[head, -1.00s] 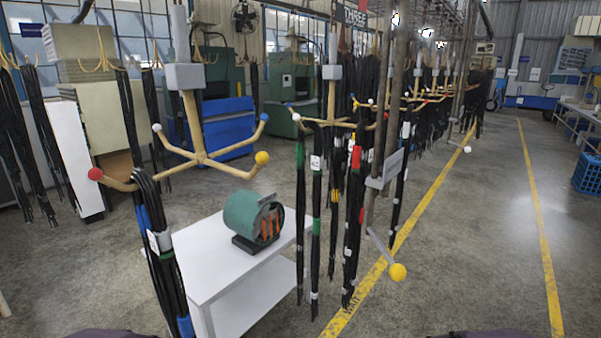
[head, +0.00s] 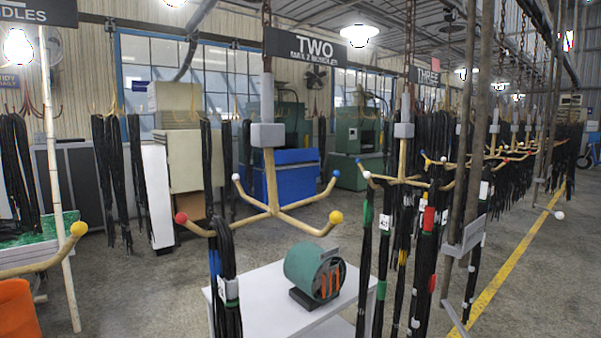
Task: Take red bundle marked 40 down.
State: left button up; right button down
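A black hose bundle with a red band (head: 428,219) hangs among other bundles on the second yellow-tipped hanger (head: 403,180), right of centre in the head view. A second, smaller red patch (head: 432,284) shows lower down there. I cannot read the number 40 on any tag. A neighbouring bundle has a white tag (head: 384,222) with small, unclear digits. On the nearer hanger (head: 273,207), under the sign TWO, a black bundle with a white tag and green band (head: 229,290) hangs from the left side; no red band shows on it. Neither gripper is in view.
A white table (head: 262,292) with a green drum-shaped device (head: 314,270) stands below the nearer hanger. Grey posts (head: 474,150) stand right of the red-banded bundle. An orange bin (head: 18,312) is at bottom left. Open floor and a yellow line (head: 505,275) lie at right.

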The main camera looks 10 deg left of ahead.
aim_at(431, 220)
jog(key=i+l+z, duration=0.35)
jog(key=i+z, duration=0.3)
jog(key=i, duration=0.3)
